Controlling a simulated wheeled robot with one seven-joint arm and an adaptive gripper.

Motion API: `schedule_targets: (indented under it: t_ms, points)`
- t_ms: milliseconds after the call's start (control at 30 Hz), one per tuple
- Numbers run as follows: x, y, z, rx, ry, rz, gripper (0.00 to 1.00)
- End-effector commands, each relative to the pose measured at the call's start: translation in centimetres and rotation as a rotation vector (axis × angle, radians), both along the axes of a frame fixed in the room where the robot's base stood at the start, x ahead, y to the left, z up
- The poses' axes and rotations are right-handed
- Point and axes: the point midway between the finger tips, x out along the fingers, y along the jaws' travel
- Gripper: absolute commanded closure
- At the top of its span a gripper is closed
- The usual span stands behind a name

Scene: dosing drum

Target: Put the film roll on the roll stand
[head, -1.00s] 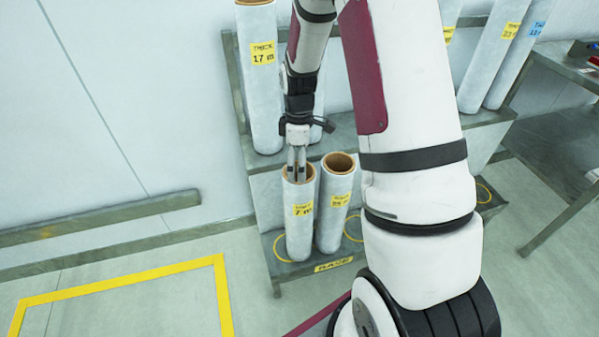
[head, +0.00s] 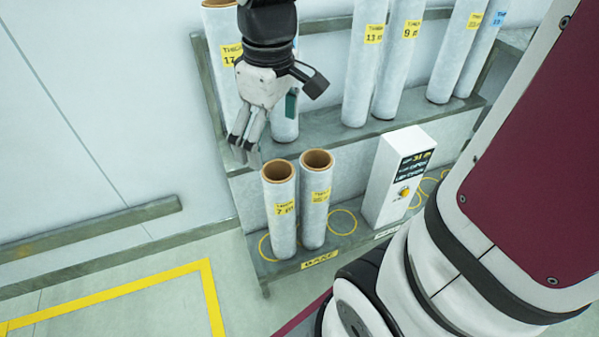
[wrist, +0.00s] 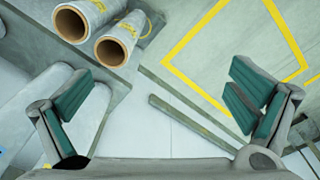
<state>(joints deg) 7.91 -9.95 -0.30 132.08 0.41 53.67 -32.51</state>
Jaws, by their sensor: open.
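Two short film rolls stand upright on the lower shelf, white wrap with brown cores. The left one, labelled 7 m (head: 280,212), also shows in the wrist view (wrist: 116,48). The other short roll (head: 315,205) stands close at its right and shows in the wrist view (wrist: 75,22). Taller labelled rolls stand on the upper shelf, among them 13 m (head: 364,70) and 9 m (head: 400,60). My gripper (head: 243,145) is open and empty, above and to the left of the 7 m roll. The roll stand is not clearly identifiable.
A white box with a dark display and yellow button (head: 393,180) stands on the lower shelf (head: 340,262), right of the short rolls. Yellow rings mark the shelf. A yellow floor outline (head: 208,285) lies at left, with clear floor inside. A low grey rail (head: 120,222) runs along the wall.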

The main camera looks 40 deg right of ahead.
Motion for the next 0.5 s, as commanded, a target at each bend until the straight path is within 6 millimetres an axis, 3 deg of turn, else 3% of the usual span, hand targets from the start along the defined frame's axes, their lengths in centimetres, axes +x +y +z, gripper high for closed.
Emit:
schedule_targets:
  t_ms: [200,400,500]
  points:
    - [-7.6,2.6,3.0,0.019,-0.039,-0.182,0.0]
    - [-13.5,3.8,3.5,0.041,-0.058,-0.332,0.0]
    - [-15.4,4.1,3.4,0.049,-0.063,-0.381,0.0]
